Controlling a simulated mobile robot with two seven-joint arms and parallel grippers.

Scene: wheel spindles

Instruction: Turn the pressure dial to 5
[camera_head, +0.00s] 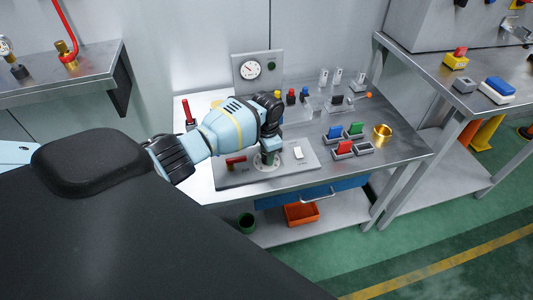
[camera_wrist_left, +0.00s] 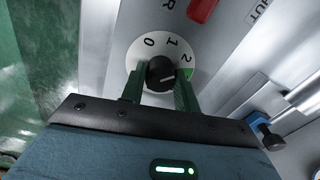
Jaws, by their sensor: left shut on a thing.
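The pressure dial is a black round knob (camera_wrist_left: 160,70) on a white scale plate (camera_wrist_left: 142,48), seen in the left wrist view. The numbers 0, 1 and 2 show on the plate; the rest of the scale is hidden by the gripper. A white line on the knob points right in that view, below the 2. My left gripper (camera_wrist_left: 159,86) is shut on the knob, one dark green finger on each side. In the head view the left gripper (camera_head: 268,157) points down onto the white plate (camera_head: 264,166) on the grey panel. My right gripper is not in view.
A red switch (camera_head: 236,161) and a white switch (camera_head: 298,153) flank the dial on the panel. A round gauge (camera_head: 252,69) stands behind. Coloured blocks in trays and a brass ring (camera_head: 382,132) are to the right. An orange bin (camera_head: 301,214) is on the lower shelf.

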